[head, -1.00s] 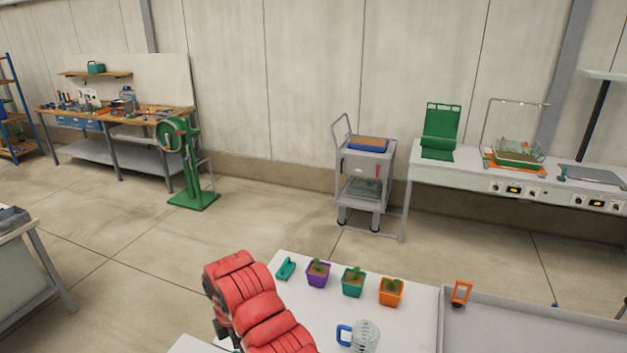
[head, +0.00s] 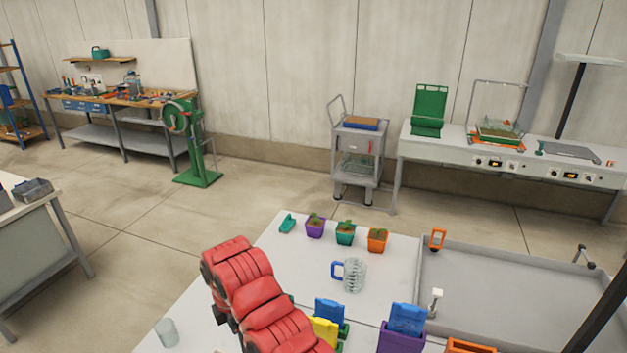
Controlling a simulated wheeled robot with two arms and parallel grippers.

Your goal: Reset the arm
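My red arm (head: 258,300) comes up from the bottom of the head view, left of the middle, over the white table (head: 290,255). I cannot tell which of my arms it is. No gripper fingers show, so neither gripper can be seen. The arm hides part of the table's left side. A clear jug with a blue handle (head: 352,275) stands nearer on the table.
A grey tray (head: 520,290) lies on the right. Blue-topped holders, one purple (head: 400,338), stand at the near edge. A clear glass (head: 166,332) is at the lower left. A cart (head: 360,160), a workbench (head: 120,100) and a green stand (head: 196,150) are farther off. Floor between is clear.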

